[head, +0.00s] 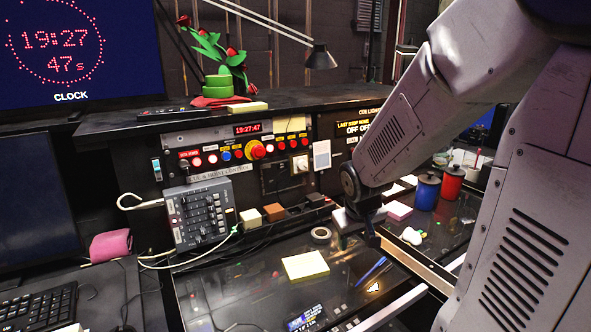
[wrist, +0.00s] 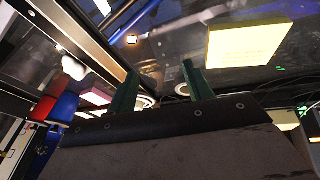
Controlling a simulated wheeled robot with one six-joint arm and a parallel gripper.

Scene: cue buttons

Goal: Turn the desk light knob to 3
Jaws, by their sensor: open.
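The knob does not show in the wrist view.
A row of coloured buttons (head: 257,150) and a grey slider box (head: 201,212) are left of the knob. A desk lamp (head: 320,58) hangs above. A yellow note pad (head: 306,265) lies on the dark desktop. Blue (head: 427,190) and red (head: 452,183) canisters stand right.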

